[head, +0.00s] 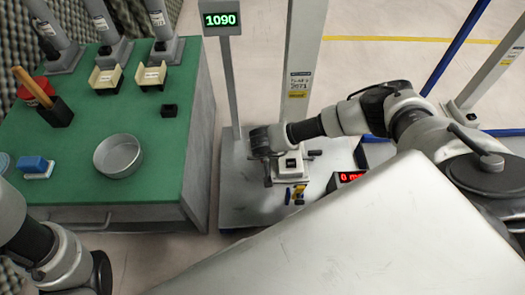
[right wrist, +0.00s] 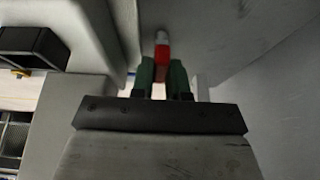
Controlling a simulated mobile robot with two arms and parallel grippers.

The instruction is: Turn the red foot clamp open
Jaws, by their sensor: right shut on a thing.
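In the right wrist view, the red foot clamp (right wrist: 161,53) shows as a small red piece with a pale tip. The green fingers of my right gripper (right wrist: 161,76) are shut on it, one on each side. In the head view, my right gripper (head: 267,176) points down at the left side of a small pale device on the grey platform (head: 240,205). The clamp cannot be made out there, as my wrist covers that spot. My left arm shows at the lower left of the head view, but its fingers are not visible.
A post with a green 1090 display (head: 220,20) and a wide pale column (head: 300,70) rise from the platform. A red display (head: 350,177) sits right of the device. The green table (head: 150,200) on the left holds a round metal pan (head: 118,157) and other items.

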